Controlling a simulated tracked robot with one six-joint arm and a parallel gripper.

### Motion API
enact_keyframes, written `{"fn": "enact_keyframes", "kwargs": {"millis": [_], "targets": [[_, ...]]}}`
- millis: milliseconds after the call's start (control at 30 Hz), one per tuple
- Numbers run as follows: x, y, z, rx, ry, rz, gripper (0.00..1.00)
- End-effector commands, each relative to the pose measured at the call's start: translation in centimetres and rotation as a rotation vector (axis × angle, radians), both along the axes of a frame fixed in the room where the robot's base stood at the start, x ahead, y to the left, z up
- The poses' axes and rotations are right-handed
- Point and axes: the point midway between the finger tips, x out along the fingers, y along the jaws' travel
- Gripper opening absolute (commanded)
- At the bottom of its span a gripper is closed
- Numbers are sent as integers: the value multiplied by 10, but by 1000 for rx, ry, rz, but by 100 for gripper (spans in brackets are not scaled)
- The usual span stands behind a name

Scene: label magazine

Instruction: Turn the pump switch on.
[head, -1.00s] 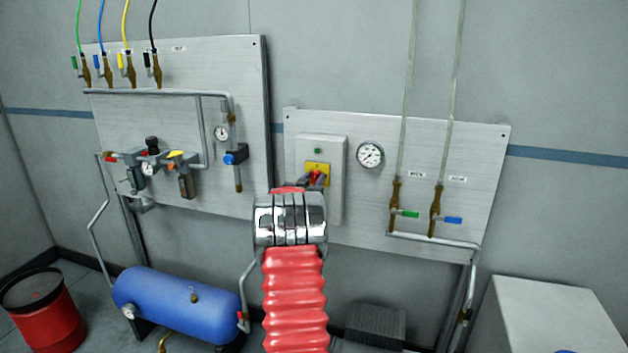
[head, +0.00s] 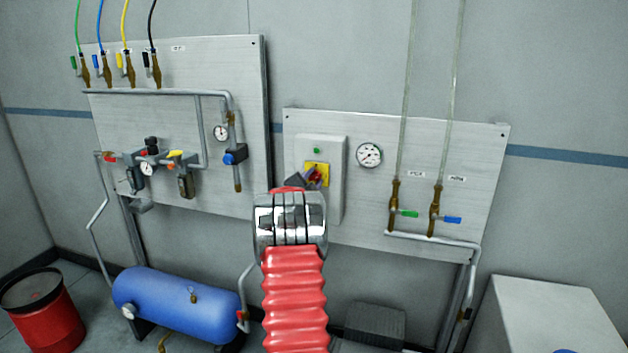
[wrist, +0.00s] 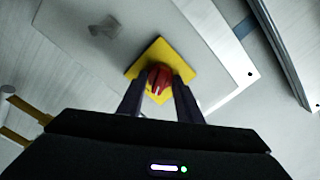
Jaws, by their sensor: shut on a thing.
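The pump switch has a red knob (head: 315,176) on a square yellow plate (head: 325,168), mounted on a light grey box (head: 333,205). A small green lamp (head: 317,151) sits above it. In the wrist view the red knob (wrist: 159,77) is between my two dark fingers, which close on its sides. My gripper (wrist: 160,92) is shut on the knob. The yellow plate (wrist: 176,57) looks tilted in this view, so my gripper is rolled relative to the box. In the head view my wrist partly hides my fingers and the knob.
A round gauge (head: 369,155) is right of the box on the same panel (head: 440,140). Green (head: 408,213) and blue (head: 452,220) valve handles are further right. A panel with pipes and valves (head: 245,70) stands left, above a blue tank (head: 175,300).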

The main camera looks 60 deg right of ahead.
Motion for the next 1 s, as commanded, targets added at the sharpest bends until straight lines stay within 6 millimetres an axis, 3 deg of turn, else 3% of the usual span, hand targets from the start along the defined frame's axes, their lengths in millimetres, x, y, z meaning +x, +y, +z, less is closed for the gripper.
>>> {"fn": "enact_keyframes", "kwargs": {"millis": [500,1000], "targets": [[-3,0,-5,63,-368,-4,10],[-4,-1,-6,73,-425,-5,10]]}}
